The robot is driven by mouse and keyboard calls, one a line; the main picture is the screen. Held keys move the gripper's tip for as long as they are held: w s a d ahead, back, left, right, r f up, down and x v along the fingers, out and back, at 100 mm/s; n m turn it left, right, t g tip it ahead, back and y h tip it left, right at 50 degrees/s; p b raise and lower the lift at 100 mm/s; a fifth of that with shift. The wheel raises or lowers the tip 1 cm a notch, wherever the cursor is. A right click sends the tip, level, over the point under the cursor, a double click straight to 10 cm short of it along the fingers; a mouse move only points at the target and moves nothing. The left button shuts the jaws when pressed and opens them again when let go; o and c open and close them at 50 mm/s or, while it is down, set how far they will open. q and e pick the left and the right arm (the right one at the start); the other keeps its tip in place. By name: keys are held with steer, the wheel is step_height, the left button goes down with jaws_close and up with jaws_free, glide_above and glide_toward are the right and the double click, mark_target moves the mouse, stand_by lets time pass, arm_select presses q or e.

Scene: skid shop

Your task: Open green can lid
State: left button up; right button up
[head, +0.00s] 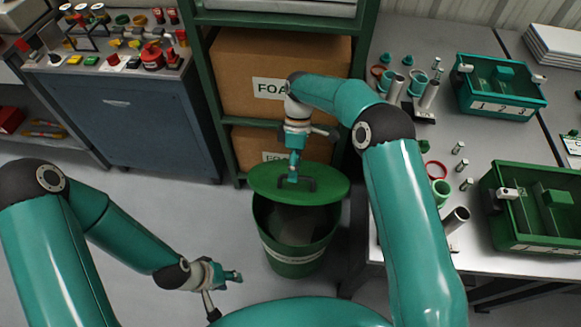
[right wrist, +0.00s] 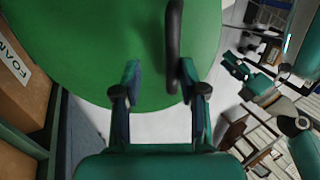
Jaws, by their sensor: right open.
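The green can (head: 292,262) stands on the floor in front of the shelf, with a pale label band around it. Its green lid (head: 268,185) is above the mouth, raised at the front, so the dark inside shows below its near edge. My right gripper (head: 293,178) is over the lid at its black handle (head: 311,185). In the right wrist view the right gripper (right wrist: 160,75) is open above the lid (right wrist: 90,50), with the handle (right wrist: 173,40) near its right finger. My left gripper (head: 234,277) is left of the can, apart from it; its finger gap is unclear.
A green shelf with cardboard boxes (head: 240,60) stands close behind the can. A grey workbench (head: 400,150) with tubes and green bins (head: 500,105) is to the right. A blue-grey cabinet (head: 140,125) is at left. Open floor (head: 200,220) lies left of the can.

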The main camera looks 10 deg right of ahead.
steer(key=shift+r, duration=0.15)
steer(key=v, duration=0.7)
stand_by(0.3)
steer(key=shift+w+d, duration=0.1)
steer(key=shift+w, duration=0.05)
